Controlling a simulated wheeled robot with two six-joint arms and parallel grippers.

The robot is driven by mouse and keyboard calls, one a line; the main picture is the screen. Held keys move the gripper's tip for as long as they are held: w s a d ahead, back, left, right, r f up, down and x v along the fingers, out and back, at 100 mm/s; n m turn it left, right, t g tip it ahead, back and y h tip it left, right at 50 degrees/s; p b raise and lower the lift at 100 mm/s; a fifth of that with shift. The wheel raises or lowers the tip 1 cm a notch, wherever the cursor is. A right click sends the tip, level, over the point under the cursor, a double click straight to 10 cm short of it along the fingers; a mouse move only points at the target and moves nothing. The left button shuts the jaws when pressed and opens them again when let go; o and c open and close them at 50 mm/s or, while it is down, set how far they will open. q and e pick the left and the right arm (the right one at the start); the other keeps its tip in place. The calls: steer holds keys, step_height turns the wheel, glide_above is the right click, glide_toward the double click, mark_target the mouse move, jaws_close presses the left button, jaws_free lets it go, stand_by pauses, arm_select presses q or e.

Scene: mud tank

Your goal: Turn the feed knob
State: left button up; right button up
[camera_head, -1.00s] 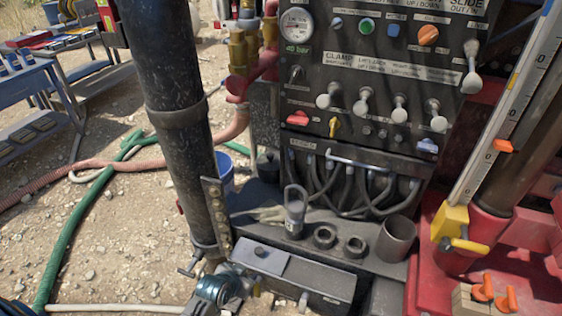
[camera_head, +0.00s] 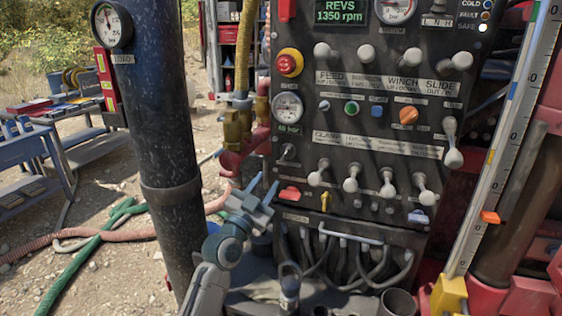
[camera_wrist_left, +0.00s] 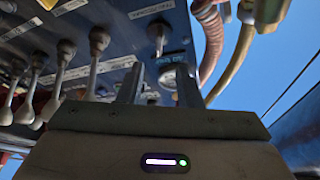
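The dark control panel fills the centre of the head view. A FEED label (camera_head: 328,79) is on it, below a white-knobbed lever (camera_head: 325,51). A yellow knob (camera_head: 326,201) sits low on the panel. My left gripper (camera_head: 264,187) is open and empty, left of the panel's lower edge. Its fingers (camera_wrist_left: 159,86) stand apart in the left wrist view. My right gripper is not in view.
A thick black pipe (camera_head: 165,130) stands left of my left gripper. Brass and red fittings (camera_head: 232,135) and a pressure gauge (camera_head: 288,107) are above it. Several white levers (camera_head: 352,179) stick out of the panel. Hoses (camera_head: 350,262) hang below it.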

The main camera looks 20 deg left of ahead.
mark_target(283, 158)
arm_select(q)
steer(key=p+x, duration=0.1)
steer(key=x, duration=0.7)
steer(key=shift+w+d+p, duration=0.1)
steer(key=shift+w+p, duration=0.3)
steer(key=shift+w+r, duration=0.1)
steer(key=shift+w, duration=0.25)
steer(key=shift+c, duration=0.2)
jaws_close()
